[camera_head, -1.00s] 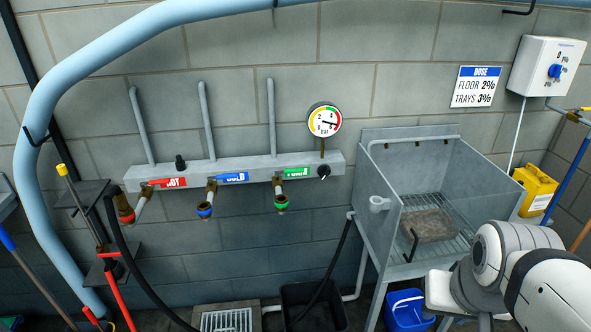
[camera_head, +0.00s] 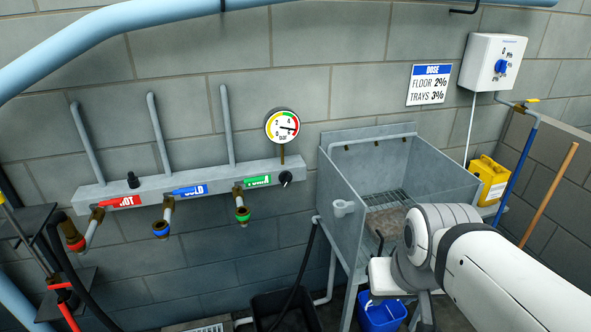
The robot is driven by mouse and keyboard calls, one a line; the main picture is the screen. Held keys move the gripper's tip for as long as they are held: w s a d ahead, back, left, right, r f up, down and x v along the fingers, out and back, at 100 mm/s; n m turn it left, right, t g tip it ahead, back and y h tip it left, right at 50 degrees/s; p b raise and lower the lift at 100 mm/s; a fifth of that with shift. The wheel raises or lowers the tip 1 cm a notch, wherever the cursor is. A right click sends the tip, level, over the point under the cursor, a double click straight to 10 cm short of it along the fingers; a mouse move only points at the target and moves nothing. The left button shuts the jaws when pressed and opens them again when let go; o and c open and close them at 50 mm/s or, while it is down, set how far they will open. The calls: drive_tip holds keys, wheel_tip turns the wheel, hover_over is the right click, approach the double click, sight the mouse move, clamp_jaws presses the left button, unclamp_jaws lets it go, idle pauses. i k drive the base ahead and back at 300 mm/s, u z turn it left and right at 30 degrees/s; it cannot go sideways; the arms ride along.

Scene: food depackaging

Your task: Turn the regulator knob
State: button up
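A small black knob (camera_head: 286,178) sits at the right end of the grey wall manifold (camera_head: 205,176), just below a round pressure gauge (camera_head: 282,126). Its pointer is on the right side of the dial, near 4. No label shows which knob is the regulator. My white arm (camera_head: 465,255) reaches in from the lower right, in front of the sink and well apart from both knobs.
Red, blue and green tagged valves (camera_head: 162,220) hang along the manifold. A metal sink (camera_head: 335,190) stands to its right, with a blue bucket (camera_head: 380,315) below. A white dosing box (camera_head: 493,62) with a blue dial is on the wall. Dark hoses hang at left and centre.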

sight(286, 177)
drive_tip(key=i, duration=0.85)
